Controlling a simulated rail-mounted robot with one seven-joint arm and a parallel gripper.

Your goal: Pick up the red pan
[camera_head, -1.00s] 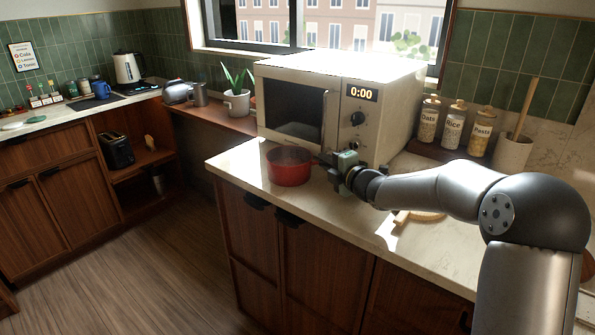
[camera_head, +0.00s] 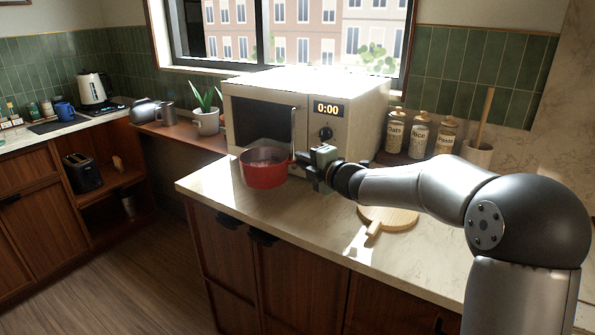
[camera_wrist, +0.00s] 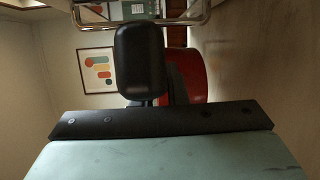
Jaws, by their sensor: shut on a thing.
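The red pan (camera_head: 266,176) is in front of the microwave, over the left part of the counter. It appears upright and slightly above the counter top. My gripper (camera_head: 309,165) is at the pan's right side, shut on it at the handle side. The handle is mostly hidden by the gripper. In the wrist view, part of the pan's red wall (camera_wrist: 198,75) shows behind a black finger (camera_wrist: 140,60); the grip point itself is hidden there.
The microwave (camera_head: 268,112) stands close behind the pan. A round wooden board (camera_head: 393,217) lies on the counter (camera_head: 300,225) below my arm. Jars (camera_head: 419,137) and a utensil crock (camera_head: 477,154) stand at the back right. The counter's front left is clear.

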